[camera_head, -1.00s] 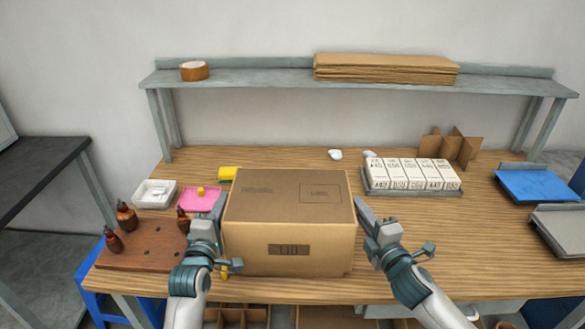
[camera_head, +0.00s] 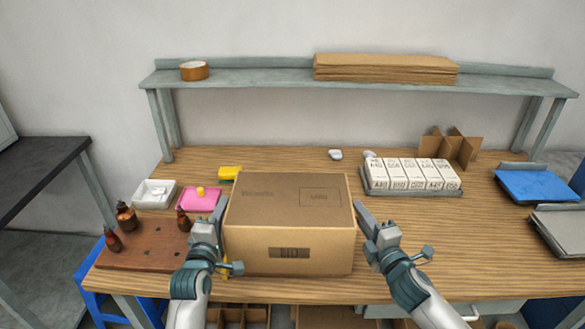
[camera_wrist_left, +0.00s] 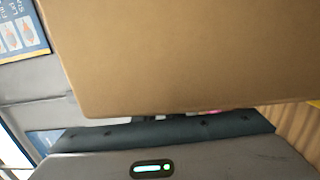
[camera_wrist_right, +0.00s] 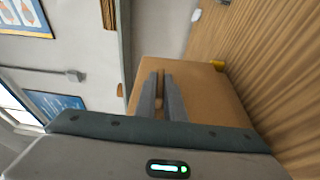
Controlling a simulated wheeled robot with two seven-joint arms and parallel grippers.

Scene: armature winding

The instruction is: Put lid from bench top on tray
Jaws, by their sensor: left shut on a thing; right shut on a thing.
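A large brown cardboard lid (camera_head: 290,237), marked "LID" on its front, is at the middle front of the bench top (camera_head: 430,225). My left gripper (camera_head: 216,212) is shut on its left side and my right gripper (camera_head: 364,212) is shut on its right side. In the right wrist view the fingers (camera_wrist_right: 161,78) lie close together against the cardboard (camera_wrist_right: 195,80). In the left wrist view the cardboard (camera_wrist_left: 190,55) hides the fingers. Whether a tray is under the lid is hidden; I cannot tell if the lid rests on anything.
A tray of white boxes (camera_head: 412,174) stands behind to the right, near cardboard dividers (camera_head: 451,147). Blue (camera_head: 537,186) and grey (camera_head: 562,225) trays are at the far right. A brown board (camera_head: 143,250) with bottles, a pink pad (camera_head: 199,201) and a white dish (camera_head: 154,194) are left.

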